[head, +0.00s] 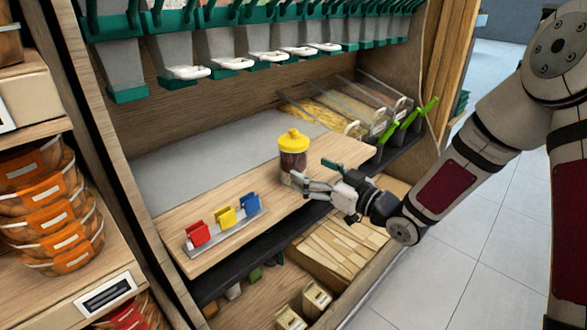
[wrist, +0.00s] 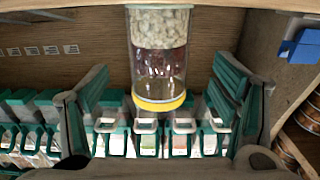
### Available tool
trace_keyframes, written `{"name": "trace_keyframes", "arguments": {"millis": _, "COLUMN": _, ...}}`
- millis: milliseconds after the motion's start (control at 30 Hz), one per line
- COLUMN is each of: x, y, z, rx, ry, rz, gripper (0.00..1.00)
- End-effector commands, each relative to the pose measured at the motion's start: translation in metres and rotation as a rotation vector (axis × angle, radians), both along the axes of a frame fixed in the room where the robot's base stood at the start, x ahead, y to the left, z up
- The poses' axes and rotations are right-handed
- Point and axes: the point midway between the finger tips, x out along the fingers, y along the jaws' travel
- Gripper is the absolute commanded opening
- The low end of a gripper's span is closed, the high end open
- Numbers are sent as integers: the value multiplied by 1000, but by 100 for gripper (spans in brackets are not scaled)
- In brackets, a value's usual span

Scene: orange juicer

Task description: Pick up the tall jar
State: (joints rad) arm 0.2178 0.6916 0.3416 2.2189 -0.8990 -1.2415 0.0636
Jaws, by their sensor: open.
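The tall jar (head: 293,160) stands upright near the front edge of the wooden shelf, with a yellow lid and dark red contents. In the wrist view the jar (wrist: 160,60) looks upside down, with a pale layer, a dark red layer and the yellow lid lowest in the picture. My gripper (head: 312,178) is open beside the jar's lower right side. In the wrist view its teal-padded fingers (wrist: 162,85) show to the left and right of the jar, with gaps on both sides. The jar's lower right part is partly hidden by my gripper in the head view.
A rack of red, yellow and blue clips (head: 224,216) sits left on the shelf. Clear bins (head: 345,110) with green-handled scoops stand at the right. Dispensers (head: 220,55) hang above. The shelf behind the jar is free.

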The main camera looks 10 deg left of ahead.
Motion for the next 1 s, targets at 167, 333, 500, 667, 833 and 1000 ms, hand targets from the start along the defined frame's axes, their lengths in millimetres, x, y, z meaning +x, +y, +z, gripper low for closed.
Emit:
{"name": "trace_keyframes", "arguments": {"millis": 167, "x": 10, "y": 12, "z": 0, "rx": -1, "ry": 1, "rz": 0, "gripper": 80}}
{"name": "trace_keyframes", "arguments": {"millis": 333, "x": 18, "y": 24, "z": 2, "rx": 0, "ry": -3, "rz": 1, "gripper": 80}}
{"name": "trace_keyframes", "arguments": {"millis": 500, "x": 34, "y": 43, "z": 5, "rx": 0, "ry": -2, "rz": 0, "gripper": 80}}
{"name": "trace_keyframes", "arguments": {"millis": 667, "x": 42, "y": 53, "z": 5, "rx": -1, "ry": 1, "rz": 0, "gripper": 80}}
{"name": "trace_keyframes", "arguments": {"millis": 833, "x": 43, "y": 53, "z": 6, "rx": 0, "ry": 1, "rz": -1, "gripper": 80}}
{"name": "trace_keyframes", "arguments": {"millis": 1000, "x": 43, "y": 53, "z": 6, "rx": -1, "ry": 1, "rz": -1, "gripper": 58}}
